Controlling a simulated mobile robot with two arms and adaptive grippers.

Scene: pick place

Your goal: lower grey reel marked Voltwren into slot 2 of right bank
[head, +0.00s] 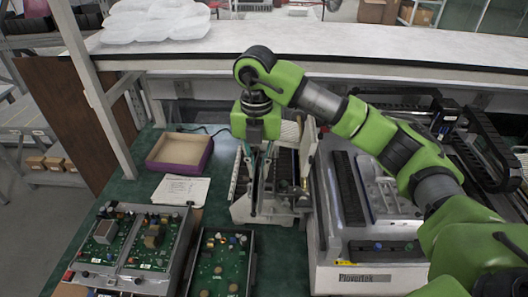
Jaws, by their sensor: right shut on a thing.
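My right gripper (257,168) points straight down over a light-coloured slotted rack (241,207), left of the large machine. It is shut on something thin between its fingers. That would be the grey reel, but it is too small and covered to make out, and no Voltwren marking can be read. Pale upright pieces stand in the rack's right part, close beside the gripper. The slot numbers cannot be read, and the gripper hides part of the rack. I cannot tell whether the held thing is inside a slot or above it. My left gripper is out of view.
A machine marked Plovertek (365,278) stands right of the rack. An open purple-sided box (182,166), white papers (181,190) and circuit board units (133,240) lie left on the green mat. A pale shelf (330,46) with plastic wrap (155,20) runs behind.

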